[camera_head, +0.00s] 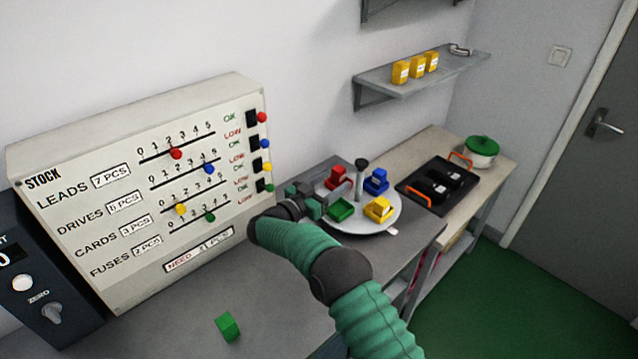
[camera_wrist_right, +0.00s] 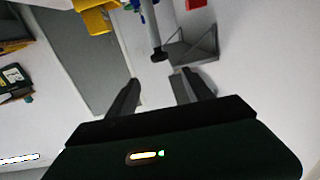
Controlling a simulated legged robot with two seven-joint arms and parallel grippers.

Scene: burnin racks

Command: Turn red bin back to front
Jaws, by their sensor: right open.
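The red bin (camera_head: 338,178) sits on a round pale turntable (camera_head: 377,226), at its back left beside an upright post with a dark knob (camera_head: 362,163). A blue bin (camera_head: 376,181), a yellow bin (camera_head: 379,209) and a green bin (camera_head: 341,209) share the turntable. My right gripper (camera_head: 337,194) is at the turntable's left side, close to the red and green bins; it is open, and nothing shows between its fingers in the wrist view (camera_wrist_right: 160,88). There, part of the red bin (camera_wrist_right: 195,4) shows at the top edge. My left gripper is out of view.
A stock board (camera_head: 150,185) with coloured sliders stands left. A green block (camera_head: 228,327) lies on the front bench. A black tray (camera_head: 437,185) and a green-lidded pot (camera_head: 482,152) are right of the turntable. A wall shelf (camera_head: 420,80) holds yellow containers.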

